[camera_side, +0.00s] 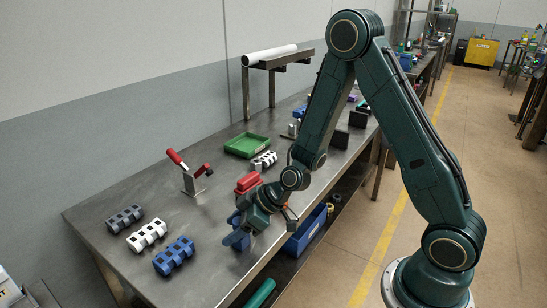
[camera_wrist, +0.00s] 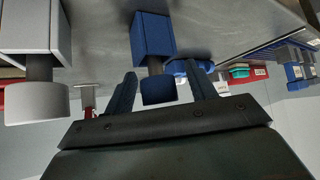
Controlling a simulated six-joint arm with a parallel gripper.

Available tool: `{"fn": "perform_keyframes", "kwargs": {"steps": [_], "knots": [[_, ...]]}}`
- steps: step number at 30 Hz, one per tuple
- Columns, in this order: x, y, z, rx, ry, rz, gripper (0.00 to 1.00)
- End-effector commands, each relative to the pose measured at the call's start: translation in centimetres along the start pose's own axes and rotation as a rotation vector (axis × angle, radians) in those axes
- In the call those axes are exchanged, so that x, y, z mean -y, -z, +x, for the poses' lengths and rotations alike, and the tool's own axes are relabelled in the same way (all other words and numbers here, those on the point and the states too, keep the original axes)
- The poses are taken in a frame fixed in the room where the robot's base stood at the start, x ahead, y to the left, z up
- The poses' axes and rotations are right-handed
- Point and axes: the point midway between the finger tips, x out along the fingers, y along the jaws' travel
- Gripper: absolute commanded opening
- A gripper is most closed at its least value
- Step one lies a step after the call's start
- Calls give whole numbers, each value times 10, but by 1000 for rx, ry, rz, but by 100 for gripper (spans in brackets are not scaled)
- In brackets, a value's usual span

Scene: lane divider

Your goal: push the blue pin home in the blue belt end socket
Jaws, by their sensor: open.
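In the wrist view the blue belt end socket is a blue block (camera_wrist: 152,35). The blue pin (camera_wrist: 158,91) has a round blue head on a dark shaft, and a length of shaft shows between head and block. My gripper (camera_wrist: 162,84) is open, with one finger on each side of the pin head and visible gaps between. In the side view my gripper (camera_side: 236,234) is low at the bench's front edge, by blue parts that I cannot tell apart clearly.
A pale block with a similar pale pin (camera_wrist: 38,103) is close at left in the wrist view. In the side view, slotted blue (camera_side: 174,255), white (camera_side: 146,235) and grey (camera_side: 124,218) pieces lie left; red pieces (camera_side: 248,183), a green tray (camera_side: 247,145) and a red-handled clamp (camera_side: 192,181) stand behind.

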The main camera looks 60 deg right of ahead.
Motion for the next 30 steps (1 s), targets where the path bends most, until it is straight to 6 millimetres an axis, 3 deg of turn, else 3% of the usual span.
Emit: {"fn": "perform_keyframes", "kwargs": {"steps": [8,15,30], "knots": [[0,0,0,0,0,0,54],[0,0,0,0,0,0,7],[0,4,-4,-2,0,-1,7]]}}
